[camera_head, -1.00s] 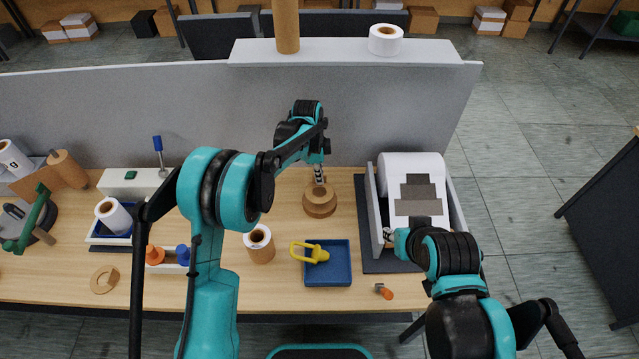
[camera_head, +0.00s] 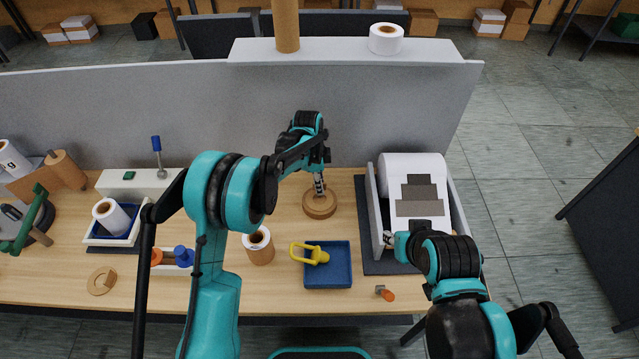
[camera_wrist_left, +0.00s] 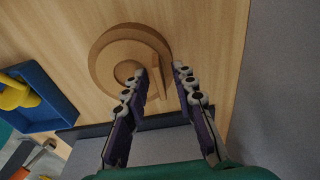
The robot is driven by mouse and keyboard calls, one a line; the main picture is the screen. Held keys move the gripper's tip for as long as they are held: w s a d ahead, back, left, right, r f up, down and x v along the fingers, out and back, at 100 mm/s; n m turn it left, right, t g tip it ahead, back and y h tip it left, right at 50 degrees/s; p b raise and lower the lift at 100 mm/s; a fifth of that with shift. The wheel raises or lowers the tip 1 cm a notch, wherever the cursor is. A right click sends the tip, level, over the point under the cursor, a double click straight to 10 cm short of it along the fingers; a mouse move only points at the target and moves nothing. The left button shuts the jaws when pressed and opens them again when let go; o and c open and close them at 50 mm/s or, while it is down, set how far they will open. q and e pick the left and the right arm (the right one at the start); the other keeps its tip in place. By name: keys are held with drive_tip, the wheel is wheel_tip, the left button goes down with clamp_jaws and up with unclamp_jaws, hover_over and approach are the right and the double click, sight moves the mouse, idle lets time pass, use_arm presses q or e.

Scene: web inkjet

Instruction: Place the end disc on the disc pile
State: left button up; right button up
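The disc pile (camera_head: 319,207) is a low brown stack of round discs on the wooden table, right of centre. In the left wrist view, a smaller disc with a round hole (camera_wrist_left: 107,72) lies on a wider one. A thin raised brown piece shows between my fingertips; it looks like part of the top disc. My left gripper (camera_wrist_left: 160,72) points down over the pile. Its fingers are apart and straddle this piece; contact is unclear. My right gripper (camera_head: 389,238) is by the printer's left side, its fingers too small to read.
A notched brown disc (camera_head: 102,281) lies at front left. Nearby are a blue tray (camera_head: 329,277) with a yellow part, a paper roll (camera_head: 259,250), and an orange-tipped piece (camera_head: 386,293). The printer (camera_head: 415,185) stands at right; a grey panel (camera_head: 140,110) rises behind.

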use_arm(q)
wheel_tip(320, 180, up, 12)
drive_tip(key=a+p, duration=0.1)
drive_tip(key=p, duration=0.1)
drive_tip(key=shift+a+r+p, duration=0.15)
drive_tip(key=shift+a+p, duration=0.1)
drive_tip(key=shift+p, duration=0.15)
drive_tip(key=s+a+r+n+t, duration=0.3)
drive_tip(key=s+a+r+n, duration=0.55)
drive_tip(key=s+r, duration=0.3)
drive_tip(key=s+a+f+n+t, duration=0.1)
drive_tip(key=s+a+n, duration=0.1)
drive_tip(key=s, duration=0.3)
drive_tip(key=s+a+f+n+t+y, duration=0.1)
drive_tip(key=s+a+n, duration=0.2)
drive_tip(key=s, duration=0.3)
drive_tip(key=s+a+f+n+t, duration=0.1)
drive_tip(key=s+a+n+t, duration=0.1)
drive_tip(key=s, duration=0.4)
drive_tip(key=shift+a+f+n, duration=0.25)
drive_tip(key=shift+a+n, duration=0.45)
drive_tip(key=shift+n, duration=0.55)
drive_tip(key=shift+f+b, duration=2.3)
